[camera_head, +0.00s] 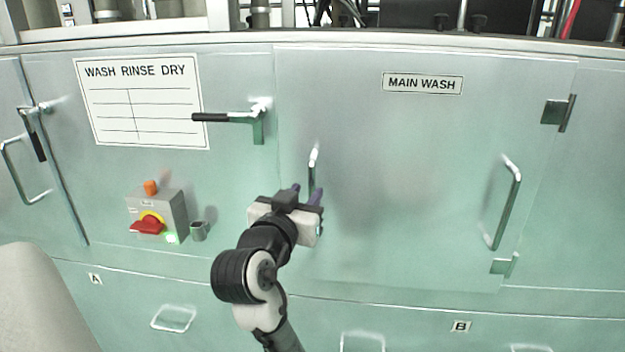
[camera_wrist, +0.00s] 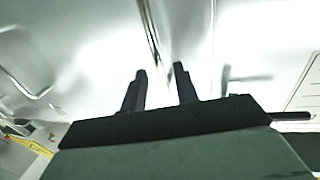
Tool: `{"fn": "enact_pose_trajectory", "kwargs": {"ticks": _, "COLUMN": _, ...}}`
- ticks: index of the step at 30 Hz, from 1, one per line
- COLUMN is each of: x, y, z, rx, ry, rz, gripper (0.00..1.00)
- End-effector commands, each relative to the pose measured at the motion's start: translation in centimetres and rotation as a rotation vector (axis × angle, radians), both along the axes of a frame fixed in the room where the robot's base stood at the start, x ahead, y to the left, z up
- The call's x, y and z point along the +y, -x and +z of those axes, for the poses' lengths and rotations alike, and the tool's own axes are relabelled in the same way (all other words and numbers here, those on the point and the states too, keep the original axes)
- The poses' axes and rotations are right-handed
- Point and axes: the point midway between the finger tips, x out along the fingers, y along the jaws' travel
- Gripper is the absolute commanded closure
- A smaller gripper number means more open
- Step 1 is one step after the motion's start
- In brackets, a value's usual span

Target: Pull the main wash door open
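The main wash door (camera_head: 410,150) is a pale green panel labelled MAIN WASH, and it looks shut. Its left upright handle (camera_head: 313,168) is a slim metal bar near the door's left edge. My gripper (camera_head: 306,194) is in front of this handle's lower part. In the wrist view, my gripper (camera_wrist: 160,78) has two dark fingers apart with nothing gripped between them. The handle (camera_wrist: 151,30) shows just beyond the fingertips, roughly in line with the gap. Contact cannot be told. A latch lever (camera_head: 228,117) with a black grip lies horizontal, left of the door seam.
A second handle (camera_head: 506,205) and hinges (camera_head: 556,112) are at the door's right. A control box (camera_head: 158,213) with a red switch and a small cup-like fitting (camera_head: 199,231) are left of my arm. Drawer handles (camera_head: 173,318) lie below. A machine ledge (camera_head: 400,40) runs above.

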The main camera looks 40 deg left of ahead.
Motion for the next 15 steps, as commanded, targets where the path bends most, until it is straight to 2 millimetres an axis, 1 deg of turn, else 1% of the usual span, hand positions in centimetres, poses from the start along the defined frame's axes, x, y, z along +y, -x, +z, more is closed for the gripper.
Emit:
{"fn": "enact_pose_trajectory", "kwargs": {"ticks": 1, "x": 0.2, "y": -1.0, "z": 0.2, "rx": 0.001, "ry": 0.003, "rz": -0.004, "gripper": 0.70}}
{"fn": "enact_pose_trajectory", "kwargs": {"ticks": 6, "x": 1.1, "y": -3.2, "z": 0.1, "rx": 0.001, "ry": 0.001, "rz": -0.003, "gripper": 0.70}}
{"fn": "enact_pose_trajectory", "kwargs": {"ticks": 10, "x": 1.4, "y": -4.0, "z": 0.0, "rx": 0.000, "ry": 0.000, "rz": -0.001, "gripper": 0.70}}
{"fn": "enact_pose_trajectory", "kwargs": {"ticks": 15, "x": 1.5, "y": -4.2, "z": 0.0, "rx": -0.001, "ry": -0.001, "rz": 0.001, "gripper": 0.70}}
